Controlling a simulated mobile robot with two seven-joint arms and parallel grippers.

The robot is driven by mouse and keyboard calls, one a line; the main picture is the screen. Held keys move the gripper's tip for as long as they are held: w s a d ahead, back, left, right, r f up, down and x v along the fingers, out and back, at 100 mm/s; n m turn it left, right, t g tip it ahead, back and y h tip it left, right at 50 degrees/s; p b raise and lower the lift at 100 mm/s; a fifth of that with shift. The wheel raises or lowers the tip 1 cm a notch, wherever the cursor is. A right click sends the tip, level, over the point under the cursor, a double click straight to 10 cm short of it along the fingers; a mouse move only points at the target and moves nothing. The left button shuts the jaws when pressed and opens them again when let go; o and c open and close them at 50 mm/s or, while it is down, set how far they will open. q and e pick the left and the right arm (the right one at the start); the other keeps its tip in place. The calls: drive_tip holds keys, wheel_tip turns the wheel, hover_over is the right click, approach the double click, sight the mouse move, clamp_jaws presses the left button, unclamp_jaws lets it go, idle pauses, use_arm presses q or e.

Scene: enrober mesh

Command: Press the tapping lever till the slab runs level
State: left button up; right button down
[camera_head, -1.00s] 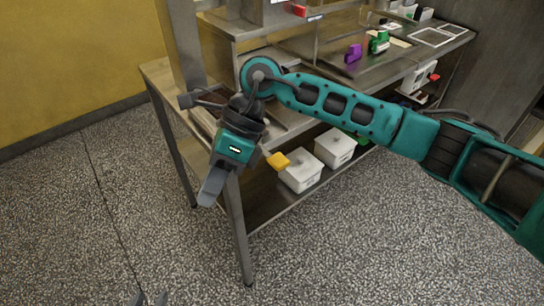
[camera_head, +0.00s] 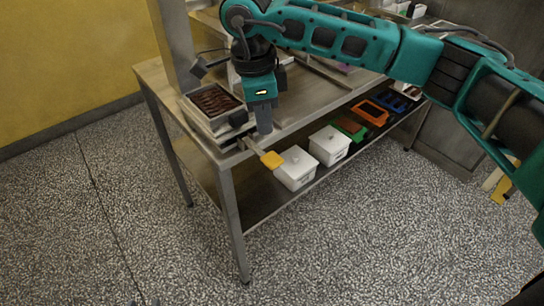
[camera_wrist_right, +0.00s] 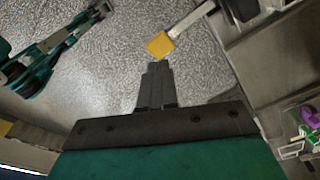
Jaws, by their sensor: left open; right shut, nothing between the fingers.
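The tapping lever is a metal bar with a yellow end pad (camera_head: 271,160) that sticks out from the front of the steel table. The pad also shows in the right wrist view (camera_wrist_right: 160,45). My right gripper (camera_head: 264,131) is shut and empty, pointing down above the lever bar, close to the pad. In the wrist view its fingertips (camera_wrist_right: 153,66) lie just short of the pad; I cannot tell whether they touch the lever. A dark brown slab (camera_head: 213,99) lies in a metal tray left of this gripper. My left gripper (camera_wrist_right: 100,9) shows small in the wrist view.
The steel table (camera_head: 310,100) has a lower shelf with white lidded boxes (camera_head: 295,168) and orange, green and blue trays (camera_head: 370,112). A steel post (camera_head: 178,45) rises behind the slab. The speckled floor in front is clear.

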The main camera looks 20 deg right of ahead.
sight(270, 158)
drive_tip(key=shift+d+f+b, duration=0.2)
drive_tip(key=shift+f+b, duration=0.75)
drive_tip(key=shift+f, duration=0.8)
drive_tip(key=shift+d+f+b, duration=0.15)
drive_tip(key=shift+f+b, duration=0.75)
drive_tip(key=shift+f, duration=0.8)
